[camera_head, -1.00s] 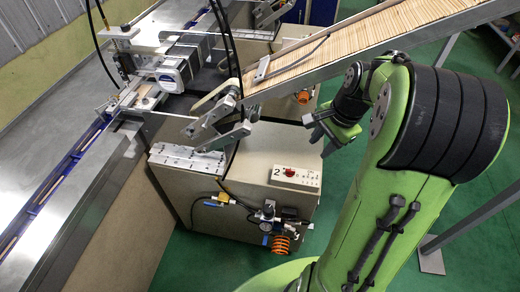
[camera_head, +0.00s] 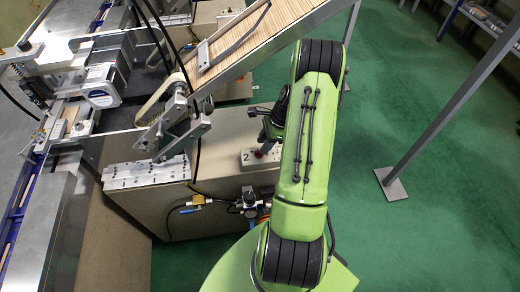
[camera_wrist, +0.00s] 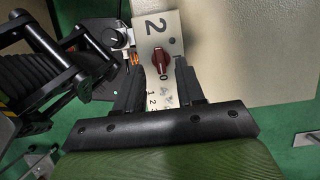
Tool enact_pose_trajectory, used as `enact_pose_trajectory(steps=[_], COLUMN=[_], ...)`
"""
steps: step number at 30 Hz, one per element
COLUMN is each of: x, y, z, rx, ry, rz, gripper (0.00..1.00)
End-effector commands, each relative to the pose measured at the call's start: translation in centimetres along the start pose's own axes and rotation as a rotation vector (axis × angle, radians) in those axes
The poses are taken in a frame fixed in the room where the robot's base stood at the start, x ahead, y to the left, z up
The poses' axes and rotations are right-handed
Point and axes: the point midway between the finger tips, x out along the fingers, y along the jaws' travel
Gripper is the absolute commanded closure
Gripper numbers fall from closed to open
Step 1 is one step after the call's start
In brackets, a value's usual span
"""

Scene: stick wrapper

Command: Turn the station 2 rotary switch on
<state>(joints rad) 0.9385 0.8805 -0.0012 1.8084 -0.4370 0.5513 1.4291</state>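The station 2 rotary switch (camera_wrist: 161,61) is a red knob on a pale panel (camera_wrist: 154,24) marked 2, with 0 printed just below the knob. The knob lies near the fingertips, in line with the gap; contact is not visible. In the head view my arm largely hides the gripper.
The beige cabinet (camera_head: 220,130) bears the panel. Air fittings and a gauge (camera_head: 249,200) sit low on its front. The sloping stick chute (camera_head: 240,45) runs above and behind. A metal post foot (camera_head: 390,184) stands right on open green floor.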

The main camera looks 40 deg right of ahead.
Motion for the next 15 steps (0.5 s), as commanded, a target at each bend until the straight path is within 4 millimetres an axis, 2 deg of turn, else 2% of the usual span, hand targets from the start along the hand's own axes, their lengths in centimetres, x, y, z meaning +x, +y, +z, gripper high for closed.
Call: enact_pose_trajectory(steps=[1,3,6,15], x=[1.2,2.3,3.3,3.6], y=[0.1,0.1,0.1,0.0], z=[0.0,0.0,0.0,0.0], rx=[-0.001,0.000,0.000,-0.001], ry=[0.000,0.000,0.001,0.001], rz=[0.004,0.004,0.002,-0.001], gripper=[0.62,0.62,0.62,0.63])
